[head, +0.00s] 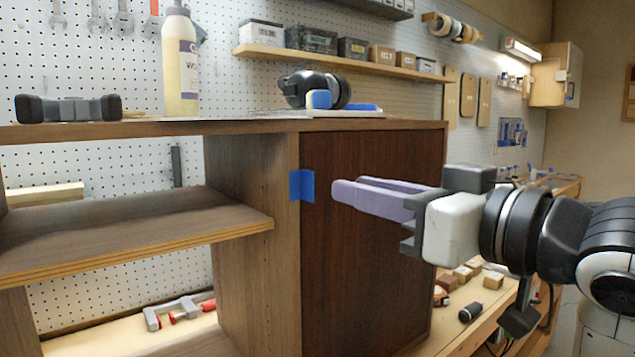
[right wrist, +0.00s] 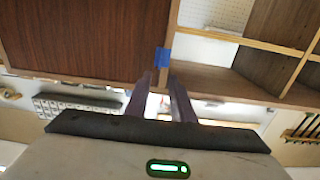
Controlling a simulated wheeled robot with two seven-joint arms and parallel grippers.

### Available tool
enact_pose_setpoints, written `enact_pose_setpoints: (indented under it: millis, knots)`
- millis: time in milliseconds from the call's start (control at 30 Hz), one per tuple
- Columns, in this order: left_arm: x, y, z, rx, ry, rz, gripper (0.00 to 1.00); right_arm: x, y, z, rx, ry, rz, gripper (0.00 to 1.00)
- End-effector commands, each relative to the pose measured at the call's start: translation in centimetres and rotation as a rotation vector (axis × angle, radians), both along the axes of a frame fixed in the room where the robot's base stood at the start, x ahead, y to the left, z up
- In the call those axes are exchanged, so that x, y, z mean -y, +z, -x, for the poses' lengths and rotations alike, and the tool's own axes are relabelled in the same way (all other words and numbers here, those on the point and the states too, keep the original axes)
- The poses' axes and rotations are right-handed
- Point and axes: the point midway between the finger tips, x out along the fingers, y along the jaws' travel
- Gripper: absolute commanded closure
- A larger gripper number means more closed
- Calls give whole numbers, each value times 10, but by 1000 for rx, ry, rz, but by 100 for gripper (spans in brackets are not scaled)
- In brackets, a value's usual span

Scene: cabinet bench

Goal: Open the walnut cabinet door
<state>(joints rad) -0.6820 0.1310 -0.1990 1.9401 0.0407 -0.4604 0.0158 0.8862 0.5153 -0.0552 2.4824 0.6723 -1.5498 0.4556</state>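The walnut cabinet door (head: 368,255) is a dark brown panel on the front of the wooden cabinet and looks closed. A blue tab (head: 302,185) sticks out at the door's left edge, beside the lighter cabinet side. My right gripper (head: 345,186) is in front of the door, just right of the tab, its fingers pointing toward it. The fingers are apart with nothing between them. In the right wrist view the door (right wrist: 85,40) is at left, and the tab (right wrist: 163,56) lies just beyond the fingertips (right wrist: 160,78). My left gripper is not in view.
Open shelves (head: 130,230) stand left of the door. A bench (head: 470,310) with small blocks is below right. The space before the door looks clear apart from my arm.

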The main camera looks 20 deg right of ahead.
Motion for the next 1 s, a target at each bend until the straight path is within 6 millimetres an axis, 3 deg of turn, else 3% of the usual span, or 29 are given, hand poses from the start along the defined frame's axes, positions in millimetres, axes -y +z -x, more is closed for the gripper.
enact_pose_setpoints:
  millis: [67,300,500,900,1000]
  knots:
    - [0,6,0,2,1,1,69,-5,1,-12,-7,2,-2,78]
    - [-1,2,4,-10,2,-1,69,-20,-1,-55,-6,0,-1,78]
    - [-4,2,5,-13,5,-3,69,-29,-1,-79,-3,0,0,78]
    - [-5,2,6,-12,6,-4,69,-32,-1,-87,-2,-1,2,78]
    - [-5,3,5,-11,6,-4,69,-32,-1,-87,-2,-1,2,95]
